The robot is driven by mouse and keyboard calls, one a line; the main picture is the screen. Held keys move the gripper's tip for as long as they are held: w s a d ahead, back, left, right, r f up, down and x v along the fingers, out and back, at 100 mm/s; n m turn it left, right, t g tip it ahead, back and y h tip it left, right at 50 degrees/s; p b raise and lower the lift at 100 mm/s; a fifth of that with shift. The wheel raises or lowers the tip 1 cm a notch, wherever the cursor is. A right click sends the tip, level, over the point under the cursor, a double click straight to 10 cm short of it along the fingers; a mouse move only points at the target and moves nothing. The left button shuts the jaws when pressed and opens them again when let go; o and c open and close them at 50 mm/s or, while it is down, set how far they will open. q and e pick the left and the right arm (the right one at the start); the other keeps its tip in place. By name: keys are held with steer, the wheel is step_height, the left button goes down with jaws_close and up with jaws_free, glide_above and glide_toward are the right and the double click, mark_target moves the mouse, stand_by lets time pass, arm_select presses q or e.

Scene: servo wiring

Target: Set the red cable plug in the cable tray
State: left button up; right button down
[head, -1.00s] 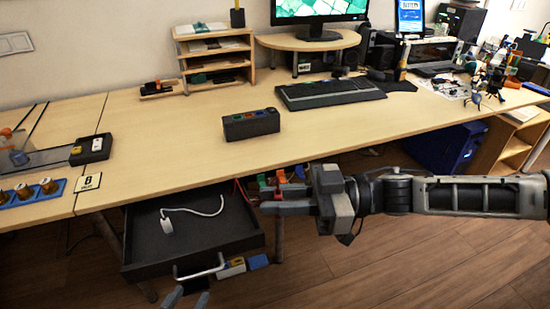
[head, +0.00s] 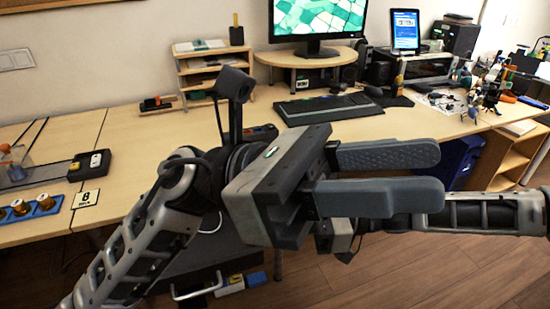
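My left gripper (head: 437,176) is large in the foreground, its two grey fingers pointing right with a gap between them and nothing in it. My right gripper (head: 342,238) is mostly hidden behind it; its fingers and anything between them are out of sight. I cannot see the red cable plug. An open dark drawer (head: 222,251) under the desk is partly covered by my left arm, with a bit of white cable (head: 212,224) showing. A dark box (head: 262,133) on the desk is mostly covered too. I cannot tell which thing is the cable tray.
The desk (head: 140,140) is clear at left centre. A keyboard (head: 330,108), a monitor stand (head: 310,55) and a small shelf (head: 213,70) stand toward the back. A black holder (head: 90,165) and a blue rack (head: 38,208) are at left.

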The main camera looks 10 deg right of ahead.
arm_select(q)
step_height(320, 180, down, 8)
steer(key=s+m+t+y, duration=0.1)
steer(key=m+t+y, duration=0.5)
steer(key=m+y, duration=0.5)
steer(key=w+a+r+m+t+y, duration=0.1)
steer(key=w+a+t+y, duration=0.25)
steer(key=w+t, duration=0.2)
steer(key=w+a+r+m+t+y, duration=0.1)
steer(key=w+a+m+t+y, duration=0.1)
steer(key=w+a+t+y, duration=0.25)
steer(key=x, duration=0.4)
steer(key=w+d+x, duration=0.1)
steer(key=x, duration=0.7)
steer(key=shift+w+d, duration=0.35)
jaws_close()
arm_select(e)
steer(key=c, duration=1.2)
jaws_free()
steer(key=shift+c, duration=0.2)
